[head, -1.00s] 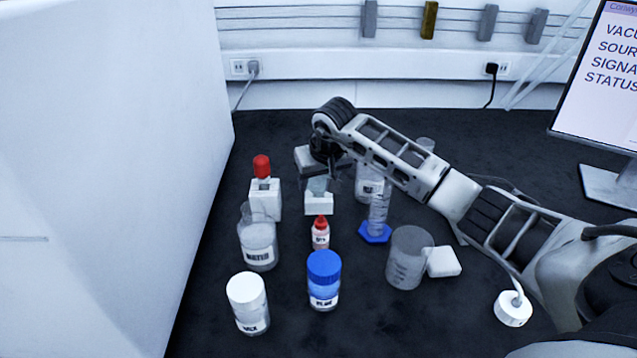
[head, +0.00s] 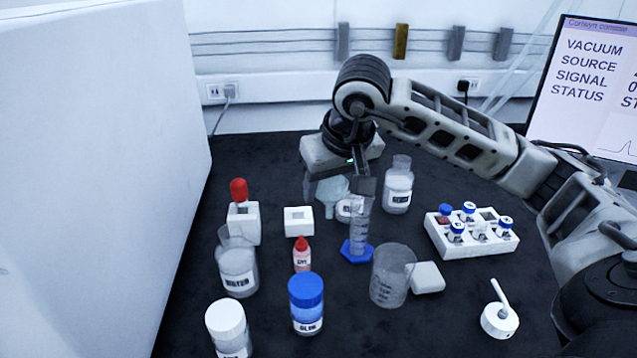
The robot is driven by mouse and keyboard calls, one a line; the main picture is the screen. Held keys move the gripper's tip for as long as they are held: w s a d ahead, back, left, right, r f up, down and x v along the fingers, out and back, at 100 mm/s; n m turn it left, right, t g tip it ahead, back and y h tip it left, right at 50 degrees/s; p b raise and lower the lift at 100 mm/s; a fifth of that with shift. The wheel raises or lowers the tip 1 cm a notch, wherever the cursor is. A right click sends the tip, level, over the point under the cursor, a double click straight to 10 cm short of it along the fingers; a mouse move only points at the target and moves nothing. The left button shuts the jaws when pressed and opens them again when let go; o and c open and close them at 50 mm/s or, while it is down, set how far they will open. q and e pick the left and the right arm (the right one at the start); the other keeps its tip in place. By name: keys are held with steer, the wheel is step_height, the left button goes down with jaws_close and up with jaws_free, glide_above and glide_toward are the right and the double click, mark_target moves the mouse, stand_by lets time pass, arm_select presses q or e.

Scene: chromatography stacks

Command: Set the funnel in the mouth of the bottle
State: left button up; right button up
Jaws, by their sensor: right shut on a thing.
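My right gripper (head: 339,186) is shut on the pale translucent funnel (head: 330,192) and holds it above the table, stem down. Its fingers partly cover the funnel. A clear bottle (head: 398,190) with a narrow neck and a white label stands upright to the right of the gripper. The funnel is apart from this bottle. My left gripper is not in view.
The white square holder (head: 298,222) is empty. A graduated cylinder on a blue foot (head: 356,250) stands just below the gripper, partly covering a small labelled container (head: 344,210).

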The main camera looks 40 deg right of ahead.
steer(key=shift+w+d+r+m+p, duration=0.2)
steer(key=shift+w+d+r+p, duration=0.2)
steer(key=shift+r+p, duration=0.2)
steer(key=shift+w+d+r+m+p, duration=0.2)
steer(key=shift+w+d+r+p, duration=0.15)
steer(key=shift+r+p, duration=0.25)
steer(key=w+d+r+m+g+h+p, duration=0.1)
steer(key=w+d+r+m+p, duration=0.1)
steer(key=w+d+p, duration=0.3)
steer(key=w+d+r+m+h+p, duration=0.1)
steer(key=w+d+r+m+p, duration=0.15)
steer(key=d+p, duration=0.35)
arm_select(q)
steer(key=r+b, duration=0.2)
steer(key=b, duration=0.1)
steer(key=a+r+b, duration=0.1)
steer(key=b, duration=0.1)
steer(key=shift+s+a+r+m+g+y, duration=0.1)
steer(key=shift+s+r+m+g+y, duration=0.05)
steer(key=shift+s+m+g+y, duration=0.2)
arm_select(e)
steer(key=shift+m, duration=0.25)
steer(key=x, duration=0.2)
steer(key=s+x, duration=0.1)
steer(key=x, duration=0.2)
steer(key=shift+d+f, duration=0.1)
steer(key=shift+f, duration=0.35)
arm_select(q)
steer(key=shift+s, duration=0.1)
